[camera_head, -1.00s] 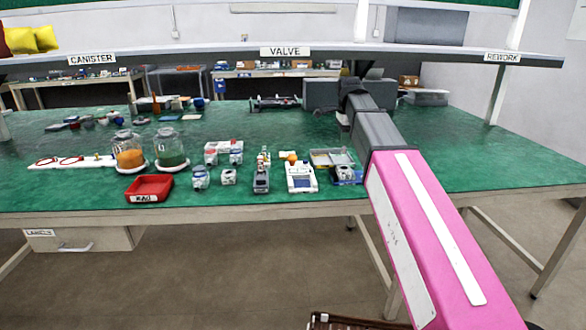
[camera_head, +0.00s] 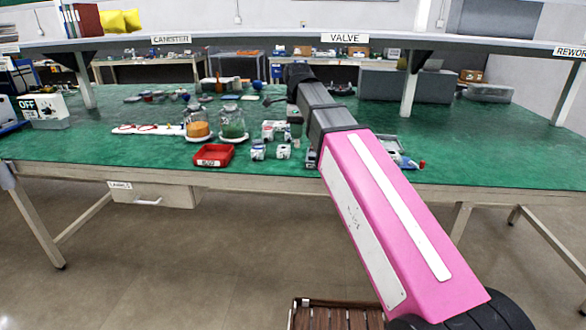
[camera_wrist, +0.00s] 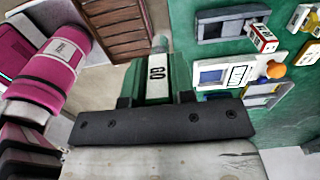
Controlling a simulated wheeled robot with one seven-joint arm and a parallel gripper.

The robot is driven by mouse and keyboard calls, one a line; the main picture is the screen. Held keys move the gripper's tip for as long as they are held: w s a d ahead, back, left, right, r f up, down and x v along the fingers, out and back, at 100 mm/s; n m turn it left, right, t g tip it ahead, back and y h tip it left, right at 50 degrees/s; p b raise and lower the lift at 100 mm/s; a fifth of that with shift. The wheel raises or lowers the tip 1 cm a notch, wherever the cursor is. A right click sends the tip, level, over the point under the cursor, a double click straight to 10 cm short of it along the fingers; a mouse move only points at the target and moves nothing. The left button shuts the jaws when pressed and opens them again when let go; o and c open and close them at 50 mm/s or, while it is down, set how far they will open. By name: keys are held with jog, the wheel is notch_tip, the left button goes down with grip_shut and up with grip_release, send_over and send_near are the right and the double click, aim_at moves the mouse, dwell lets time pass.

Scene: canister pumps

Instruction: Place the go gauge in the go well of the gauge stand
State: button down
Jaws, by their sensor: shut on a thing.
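The go gauge (camera_wrist: 157,72), green with a white GO label, is gripped by my gripper (camera_wrist: 158,98) in the wrist view. A narrow grey tip shows at its far end. The gripper is shut on it, clear of the bench things seen beyond. The dark end of my arm (camera_head: 298,76) is over the bench in the head view, where the gauge cannot be made out. A grey block with dark recesses (camera_wrist: 207,30) and a small red-and-white lettered piece (camera_wrist: 262,38) lie at the upper right of the wrist view. I cannot tell which thing is the gauge stand.
A red bin (camera_head: 213,155) stands near the bench's front edge, with an orange-filled jar (camera_head: 198,128) and a green-filled jar (camera_head: 232,124) behind it. A white device with an orange knob (camera_wrist: 275,69) is at right in the wrist view. The bench's right side is largely clear.

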jog(key=shift+s+a, duration=0.3)
jog(key=shift+a, duration=0.15)
jog(key=shift+w+f, duration=0.15)
jog(key=shift+w+d+f, duration=1)
jog(key=shift+w+f, duration=0.5)
jog(key=shift+f, duration=0.3)
jog(key=shift+w+d+f, duration=1.05)
jog(key=shift+w+f, duration=0.5)
jog(key=shift+f, duration=0.2)
jog(key=shift+w+d+f, duration=1)
jog(key=shift+w+f, duration=0.5)
jog(key=shift+f, duration=0.3)
jog(key=shift+f, duration=0.1)
jog(key=c, duration=1)
grip_release()
jog(key=shift+o, duration=0.2)
notch_tip(320, 180, up, 12)
